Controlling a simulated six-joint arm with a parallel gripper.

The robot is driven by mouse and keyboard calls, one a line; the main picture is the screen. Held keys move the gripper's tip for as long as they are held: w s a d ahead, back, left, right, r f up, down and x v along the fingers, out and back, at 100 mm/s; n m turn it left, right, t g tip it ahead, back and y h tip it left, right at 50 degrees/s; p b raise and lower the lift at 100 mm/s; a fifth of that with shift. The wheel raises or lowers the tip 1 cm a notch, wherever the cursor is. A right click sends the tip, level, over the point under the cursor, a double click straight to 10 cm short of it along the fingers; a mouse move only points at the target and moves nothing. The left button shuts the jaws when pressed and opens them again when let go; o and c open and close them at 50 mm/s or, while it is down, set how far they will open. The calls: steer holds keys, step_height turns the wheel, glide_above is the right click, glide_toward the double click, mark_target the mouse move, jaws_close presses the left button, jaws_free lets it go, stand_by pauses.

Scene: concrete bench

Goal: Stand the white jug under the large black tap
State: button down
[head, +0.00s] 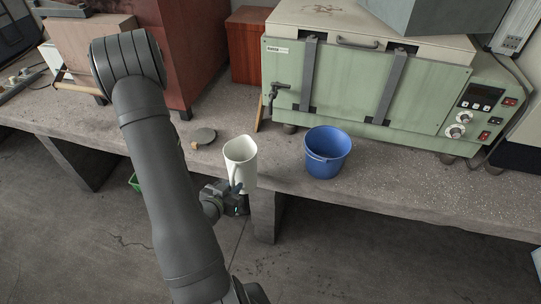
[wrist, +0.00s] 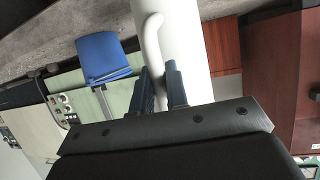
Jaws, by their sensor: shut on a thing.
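The white jug (head: 240,160) is upright at the front edge of the bench, its open top facing up. My gripper (head: 236,188) is at its near side, shut on the jug's handle. In the wrist view the jug (wrist: 190,40) lies beyond my gripper (wrist: 160,80), with the handle running down between the two fingers. Whether the jug's base touches the bench is unclear. A dark tap (head: 272,93) sticks out from the left part of the green oven's front, behind and right of the jug. I see no other tap.
A blue bucket (head: 327,153) stands on the bench right of the jug, below the green oven (head: 345,85); it also shows in the wrist view (wrist: 103,57). A small round grey disc (head: 203,136) lies left of the jug. A thin wooden piece (head: 261,113) leans near the tap.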

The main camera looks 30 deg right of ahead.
steer(key=shift+s+d+r+m+g, duration=0.1)
steer(key=shift+s+d+m+g, duration=0.2)
steer(key=shift+s, duration=0.05)
steer(key=shift+d, duration=0.35)
steer(key=w+d+f, duration=0.1)
steer(key=w+d, duration=0.8)
steer(key=d, duration=0.5)
steer(key=shift+w+d+f, duration=0.2)
steer(key=shift+w+f, duration=0.05)
steer(key=shift+w, duration=0.1)
steer(key=c, duration=1.4)
jaws_free()
steer(key=shift+f, duration=0.15)
steer(key=shift+c, duration=0.2)
